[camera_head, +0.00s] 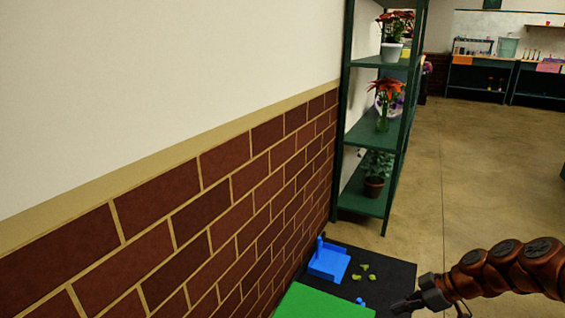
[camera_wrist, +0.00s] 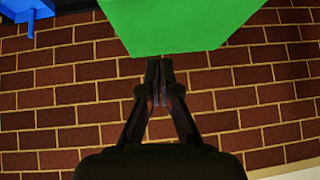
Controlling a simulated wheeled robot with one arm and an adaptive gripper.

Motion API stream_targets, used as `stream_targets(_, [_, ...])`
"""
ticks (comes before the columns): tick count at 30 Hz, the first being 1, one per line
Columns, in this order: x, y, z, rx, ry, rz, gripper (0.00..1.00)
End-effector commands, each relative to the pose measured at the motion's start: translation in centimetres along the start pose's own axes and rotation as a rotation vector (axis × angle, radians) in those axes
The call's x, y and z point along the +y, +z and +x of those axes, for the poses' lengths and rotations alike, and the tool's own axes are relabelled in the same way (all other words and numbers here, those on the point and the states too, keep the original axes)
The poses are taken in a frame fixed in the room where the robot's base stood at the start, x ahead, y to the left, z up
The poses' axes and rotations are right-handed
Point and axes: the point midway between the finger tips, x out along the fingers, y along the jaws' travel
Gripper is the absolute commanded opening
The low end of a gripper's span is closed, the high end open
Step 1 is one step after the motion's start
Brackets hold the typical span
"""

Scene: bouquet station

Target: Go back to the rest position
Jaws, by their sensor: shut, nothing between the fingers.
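My gripper (camera_head: 402,305) is at the lower right of the head view, at the end of my reddish-brown arm. It is empty, beside the dark mat and the green surface. In the wrist view my gripper (camera_wrist: 160,68) shows in the middle with its two dark fingers together. The fingertips appear just below the edge of the green surface (camera_wrist: 185,25), with the brick wall (camera_wrist: 70,120) behind. I cannot tell how far they are from it.
A blue dustpan-like item (camera_head: 328,262) and several small green bits (camera_head: 364,268) lie on a dark mat (camera_head: 392,272). The green surface (camera_head: 320,303) is in front. A green shelf (camera_head: 362,200) with potted plants stands by the wall. Open floor (camera_head: 480,180) lies to the right.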

Motion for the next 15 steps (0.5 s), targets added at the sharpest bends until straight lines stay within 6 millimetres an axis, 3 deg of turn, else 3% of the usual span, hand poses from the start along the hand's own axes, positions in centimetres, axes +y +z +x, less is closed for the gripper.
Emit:
stream_targets(1, [-1.1, -3.2, -2.0, -0.015, -0.015, 0.001, 0.0])
stream_targets(6, [-4.6, -10.0, -5.2, -0.074, -0.062, 0.047, 0.0])
stream_targets(15, [-11.9, -19.1, -10.8, -0.219, -0.112, 0.16, 0.0])
